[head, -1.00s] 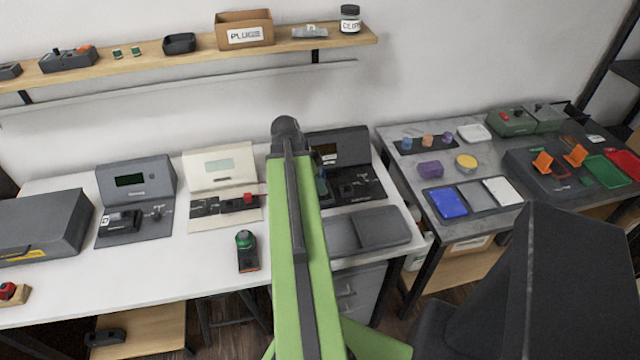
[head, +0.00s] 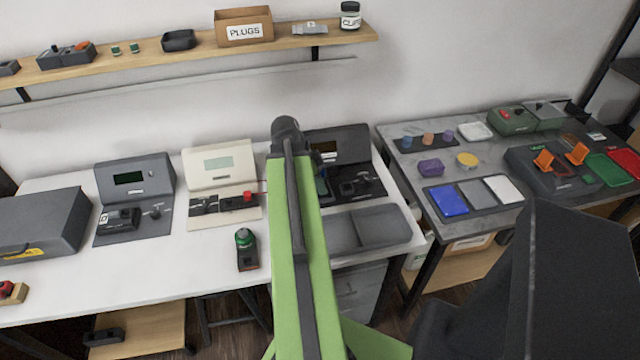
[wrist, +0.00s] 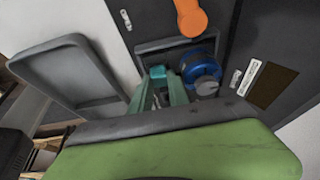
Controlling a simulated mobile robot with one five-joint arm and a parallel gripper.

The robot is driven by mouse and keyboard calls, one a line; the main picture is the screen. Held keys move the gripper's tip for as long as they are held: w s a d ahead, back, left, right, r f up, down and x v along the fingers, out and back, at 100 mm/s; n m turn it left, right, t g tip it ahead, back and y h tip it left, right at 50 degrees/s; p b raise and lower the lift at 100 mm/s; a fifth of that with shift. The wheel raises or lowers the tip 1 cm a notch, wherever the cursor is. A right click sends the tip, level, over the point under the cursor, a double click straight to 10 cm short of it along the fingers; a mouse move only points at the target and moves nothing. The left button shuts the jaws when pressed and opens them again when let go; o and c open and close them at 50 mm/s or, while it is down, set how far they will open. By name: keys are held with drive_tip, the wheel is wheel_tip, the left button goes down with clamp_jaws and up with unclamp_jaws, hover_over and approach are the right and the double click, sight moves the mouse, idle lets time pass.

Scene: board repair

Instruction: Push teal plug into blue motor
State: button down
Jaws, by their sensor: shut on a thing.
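The blue motor (wrist: 202,68) sits in a dark recessed holder in the wrist view, with a grey round end piece at its lower right. The teal plug (wrist: 157,72) is just left of the motor, close beside it. My gripper (wrist: 160,84) is shut on the teal plug, with its two greenish fingers below it in the picture. Whether the plug touches the motor or has entered it I cannot tell. In the head view my green arm hides most of the gripper, the plug and the motor.
An orange knob-like part (wrist: 190,18) stands just above the motor in the wrist view. A grey tray (wrist: 70,75) lies to the left. In the head view, the dark station (head: 345,150) stands behind my arm, with a cream station (head: 222,170) left of it.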

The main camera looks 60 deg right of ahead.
drive_tip(key=c, duration=1)
unclamp_jaws()
drive_tip(key=shift+r, duration=0.15)
drive_tip(key=shift+r+p, duration=1.4)
drive_tip(key=shift+p, duration=0.15)
wheel_tip(320, 180, up, 6)
drive_tip(key=p, duration=0.6)
